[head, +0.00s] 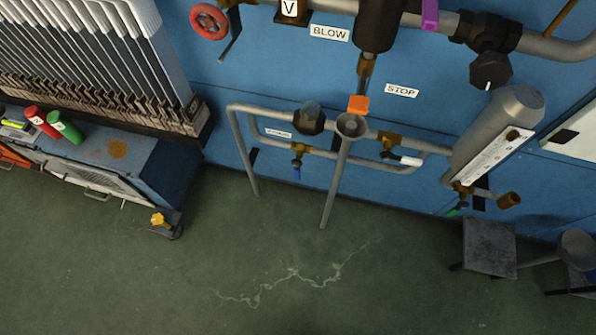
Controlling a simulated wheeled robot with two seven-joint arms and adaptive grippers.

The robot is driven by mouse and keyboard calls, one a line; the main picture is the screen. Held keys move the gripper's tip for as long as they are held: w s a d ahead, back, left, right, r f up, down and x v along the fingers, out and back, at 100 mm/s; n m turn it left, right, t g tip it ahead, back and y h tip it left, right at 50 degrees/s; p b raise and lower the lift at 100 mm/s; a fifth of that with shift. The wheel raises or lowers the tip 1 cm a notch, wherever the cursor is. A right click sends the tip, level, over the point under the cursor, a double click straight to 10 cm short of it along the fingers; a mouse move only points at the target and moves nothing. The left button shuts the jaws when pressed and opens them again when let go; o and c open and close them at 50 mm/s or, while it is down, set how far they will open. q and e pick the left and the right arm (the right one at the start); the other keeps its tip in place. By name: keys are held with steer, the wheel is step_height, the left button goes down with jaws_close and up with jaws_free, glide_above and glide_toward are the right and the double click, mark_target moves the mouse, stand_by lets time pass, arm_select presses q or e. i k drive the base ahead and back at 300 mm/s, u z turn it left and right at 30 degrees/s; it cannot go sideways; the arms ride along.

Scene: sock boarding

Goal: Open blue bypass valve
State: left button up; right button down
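The blue-handled valve (297,172) sits on the lower pipe (340,162) of a grey pipe loop in front of the blue wall. Its brass body is on the pipe, and its blue lever hangs downward, across the pipe's run. A small white label (278,132) is just above and left of it, its text too small to read surely. Neither of my grippers is in view.
A black knob (310,118) is just above. A workbench (130,160) stands at left, a stool (489,248) at right. The cracked green floor (290,270) between is mostly clear.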

mark_target(297, 163)
steer(key=z, duration=0.05)
steer(key=k, duration=0.5)
steer(key=u, duration=1.25)
steer(key=i, duration=0.9)
steer(key=z, duration=1.7)
